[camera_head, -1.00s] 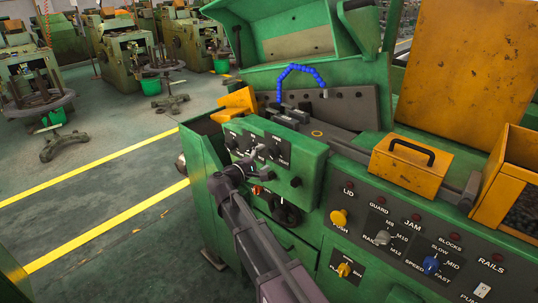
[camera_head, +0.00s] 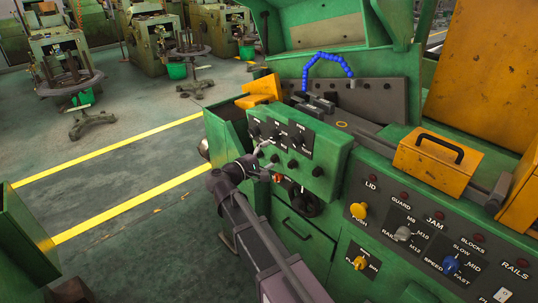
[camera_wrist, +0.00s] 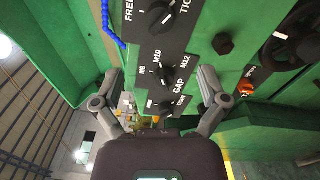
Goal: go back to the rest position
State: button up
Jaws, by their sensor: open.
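My gripper (camera_head: 268,158) is in front of the small knob panel (camera_head: 318,160) of the green machine, close to its lower left part. In the wrist view my gripper (camera_wrist: 158,82) has its two fingers spread wide apart with nothing between them. The GAP knob (camera_wrist: 163,76) with M8, M10 and M12 marks shows beyond the fingers. I cannot tell the exact distance from the fingertips to the panel, but no knob is held.
The control console (camera_head: 425,235) with knobs and lamps slopes along the right. A yellow box with a handle (camera_head: 436,160) sits above it. A blue hose (camera_head: 322,62) arches behind. Open floor (camera_head: 130,175) with yellow lines lies left; a green cabinet edge (camera_head: 22,240) stands at lower left.

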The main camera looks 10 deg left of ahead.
jog(key=s+d+f+m+g+y, duration=0.1)
jog(key=d+f+m+g, duration=0.2)
jog(key=d, duration=0.4)
jog(key=s+d+f+m+g, duration=0.1)
jog(key=d+f+g, duration=0.25)
jog(key=d, duration=0.35)
jog(key=s+d+f+m+g+y, duration=0.1)
jog(key=s+d+f+m+g, duration=0.1)
jog(key=d+f, duration=0.4)
jog(key=s+d+f+m+g+y, duration=0.5)
jog(key=s+d+y, duration=0.4)
jog(key=s, duration=0.3)
jog(key=d+f+m, duration=0.1)
jog(key=m, duration=0.1)
jog(key=shift+s+d+m+g, duration=0.15)
jog(key=shift+d+m+g, duration=0.15)
jog(key=shift+d+g, duration=0.05)
